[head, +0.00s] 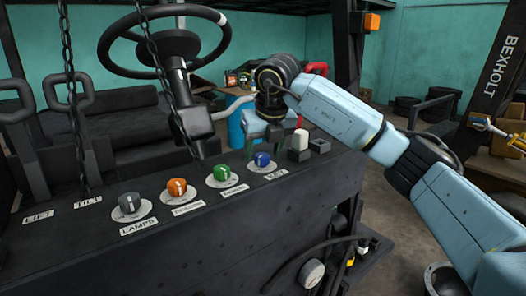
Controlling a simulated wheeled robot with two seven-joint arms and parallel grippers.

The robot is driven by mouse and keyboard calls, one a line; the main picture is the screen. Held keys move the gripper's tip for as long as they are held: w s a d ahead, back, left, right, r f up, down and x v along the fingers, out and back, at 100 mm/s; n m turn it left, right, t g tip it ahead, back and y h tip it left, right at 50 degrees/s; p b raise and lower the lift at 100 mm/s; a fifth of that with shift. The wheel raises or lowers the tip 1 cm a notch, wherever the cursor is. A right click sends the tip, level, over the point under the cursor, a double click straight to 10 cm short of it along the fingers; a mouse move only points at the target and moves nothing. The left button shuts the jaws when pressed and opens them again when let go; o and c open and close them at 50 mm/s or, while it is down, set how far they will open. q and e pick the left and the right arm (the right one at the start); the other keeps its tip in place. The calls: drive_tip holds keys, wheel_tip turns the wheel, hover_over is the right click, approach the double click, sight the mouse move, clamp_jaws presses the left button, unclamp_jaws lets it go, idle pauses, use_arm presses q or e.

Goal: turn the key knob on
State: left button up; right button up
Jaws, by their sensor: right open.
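The key knob is the blue knob (262,160) at the right end of the row of knobs on the dark console, in the head view. It sits on a pale round plate beside a small label that seems to read KEY. Its pointer is too small to read surely. My right arm comes in from the right, and my right gripper (262,142) points down just above the blue knob, open. Whether its fingers touch the knob I cannot tell. My left gripper is not in view.
A green knob (222,173), an orange knob (177,187) and a grey knob (129,202) stand to the left on the console (190,235). A white-topped switch (300,140) is just right of the blue knob. A steering wheel (165,42) and hanging chains are behind and left.

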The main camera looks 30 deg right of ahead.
drive_tip(key=v, duration=1.2)
drive_tip(key=shift+s+r, duration=0.15)
drive_tip(key=shift+r, duration=0.2)
drive_tip(key=shift+a, duration=0.1)
